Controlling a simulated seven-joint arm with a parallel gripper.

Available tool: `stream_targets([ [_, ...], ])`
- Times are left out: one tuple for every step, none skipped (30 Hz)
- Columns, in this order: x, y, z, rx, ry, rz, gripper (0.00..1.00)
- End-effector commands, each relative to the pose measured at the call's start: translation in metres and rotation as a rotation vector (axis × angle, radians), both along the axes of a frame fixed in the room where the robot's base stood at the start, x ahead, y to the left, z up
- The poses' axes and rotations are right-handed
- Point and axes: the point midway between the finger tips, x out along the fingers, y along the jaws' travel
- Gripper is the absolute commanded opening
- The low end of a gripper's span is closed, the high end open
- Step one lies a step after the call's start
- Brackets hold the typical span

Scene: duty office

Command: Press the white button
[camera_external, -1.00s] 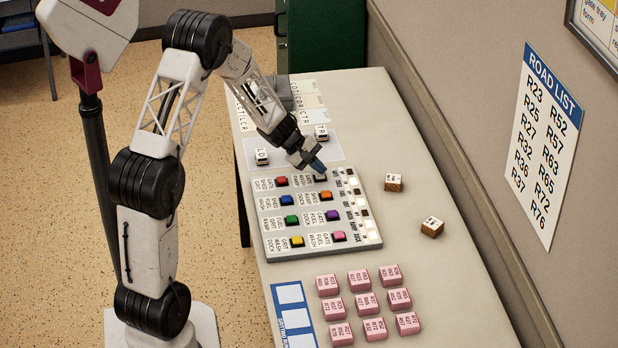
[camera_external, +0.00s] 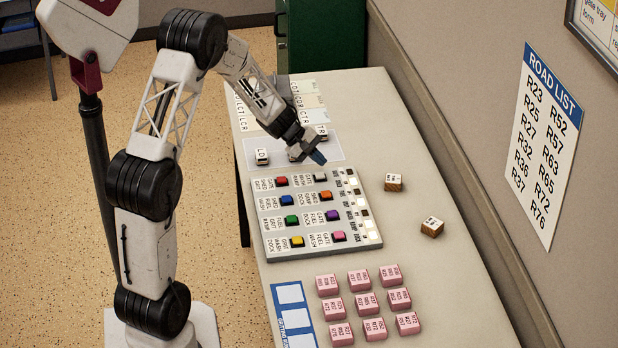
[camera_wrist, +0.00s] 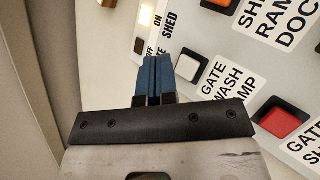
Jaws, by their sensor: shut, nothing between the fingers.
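The white button (camera_external: 320,177) is at the top of the right button column on the grey panel (camera_external: 262,228). It also shows in the wrist view (camera_wrist: 187,66), just right of my fingertips. My gripper (camera_external: 318,157) is shut and empty, with blue fingertips pointing down. It hangs by the panel's far edge, apart from the white button. In the wrist view my gripper (camera_wrist: 155,62) shows its two blue fingers together. A small lamp (camera_wrist: 147,15) beside the "ON" and "SHED" labels glows warm.
The panel also has red (camera_external: 282,181), orange (camera_external: 326,196) and several other coloured buttons. Pink blocks (camera_external: 364,303) stand in rows in front. Two wooden-sided blocks (camera_external: 393,182) (camera_external: 432,227) lie to the right. A wall borders the table on the right.

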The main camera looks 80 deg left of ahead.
Motion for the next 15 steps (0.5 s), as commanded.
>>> stream_targets([
  [0.000,0.000,0.004,0.001,-0.001,-0.001,0.00],
  [0.000,0.000,0.006,0.001,-0.001,-0.001,0.00],
  [0.000,0.000,0.009,0.001,-0.001,-0.001,0.00],
  [0.000,0.000,0.011,0.002,-0.001,-0.002,0.00],
  [0.000,0.000,0.013,0.001,-0.001,-0.001,0.00],
  [0.000,0.000,0.016,0.001,-0.001,-0.001,0.00],
  [0.000,0.000,0.019,0.001,-0.001,-0.001,0.00],
  [0.000,0.000,0.021,0.001,-0.001,-0.001,0.00],
  [0.000,0.000,0.023,0.001,-0.001,-0.001,0.00],
  [0.000,0.000,0.025,0.001,-0.001,-0.001,0.00],
  [0.000,0.000,0.027,0.001,-0.001,-0.001,0.00],
  [0.000,0.000,0.029,0.001,-0.001,-0.001,0.00],
  [0.000,0.000,0.031,0.001,-0.001,-0.001,0.00],
  [0.000,0.000,0.032,0.001,0.000,-0.001,0.00],
  [0.000,0.000,0.033,0.001,0.000,-0.001,0.00],
])
